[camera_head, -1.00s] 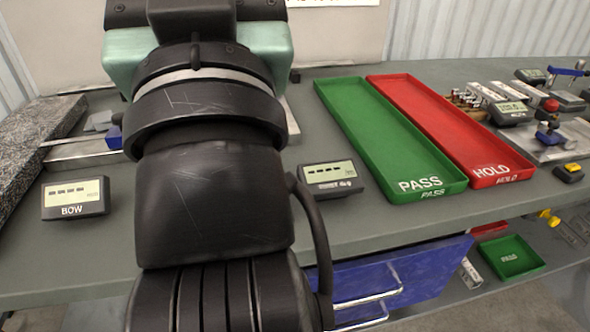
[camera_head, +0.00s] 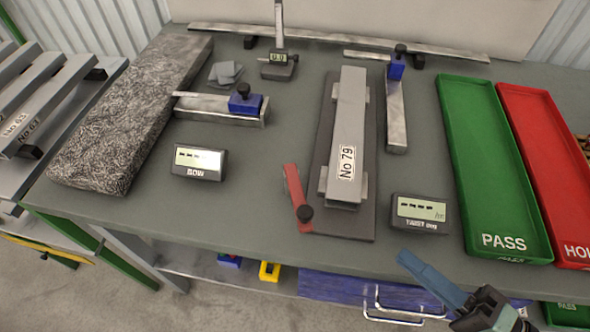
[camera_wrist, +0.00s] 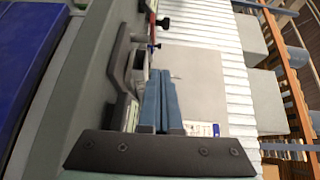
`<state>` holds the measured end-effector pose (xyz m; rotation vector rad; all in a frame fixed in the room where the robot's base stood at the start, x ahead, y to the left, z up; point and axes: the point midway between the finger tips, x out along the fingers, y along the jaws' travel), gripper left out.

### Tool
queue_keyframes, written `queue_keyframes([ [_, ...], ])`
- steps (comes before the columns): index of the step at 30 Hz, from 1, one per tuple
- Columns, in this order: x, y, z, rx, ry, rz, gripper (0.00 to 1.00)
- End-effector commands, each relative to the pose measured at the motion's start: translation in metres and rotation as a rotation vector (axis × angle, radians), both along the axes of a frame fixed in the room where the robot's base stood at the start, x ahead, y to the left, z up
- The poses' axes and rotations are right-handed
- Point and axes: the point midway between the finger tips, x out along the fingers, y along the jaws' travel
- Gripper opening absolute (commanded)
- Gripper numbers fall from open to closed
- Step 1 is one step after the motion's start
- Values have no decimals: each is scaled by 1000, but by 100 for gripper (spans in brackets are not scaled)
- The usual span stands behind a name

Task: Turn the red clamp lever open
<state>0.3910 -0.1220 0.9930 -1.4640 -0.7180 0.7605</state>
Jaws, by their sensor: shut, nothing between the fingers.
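The red clamp lever (camera_head: 293,190) lies at the left front corner of a dark fixture plate (camera_head: 336,222), with a black knob (camera_head: 305,213) at its near end. It points away from me, leaning slightly left, beside the grey bar marked No 79 (camera_head: 350,120). My gripper (camera_head: 404,258) is at the table's front edge, right of and nearer than the lever, and clear of it. In the wrist view its blue-grey fingers (camera_wrist: 160,75) are together and empty. A small red part shows beyond them there; I cannot tell if it is the lever.
A TWIST display (camera_head: 420,213) stands between the fixture and the green PASS tray (camera_head: 545,262). A BOW display (camera_head: 199,163) stands left of the lever. A granite block (camera_head: 120,120) lies at the left. The table between the BOW display and lever is clear.

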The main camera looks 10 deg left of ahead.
Motion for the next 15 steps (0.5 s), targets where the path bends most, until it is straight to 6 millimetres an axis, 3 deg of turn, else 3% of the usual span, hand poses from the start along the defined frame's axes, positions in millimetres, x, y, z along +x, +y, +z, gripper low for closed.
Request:
queue_keyframes([
  [5, -4, 3, 2, 25, -6, 9, 0],
  [15, 33, 56, 2, 24, -4, 13, 0],
])
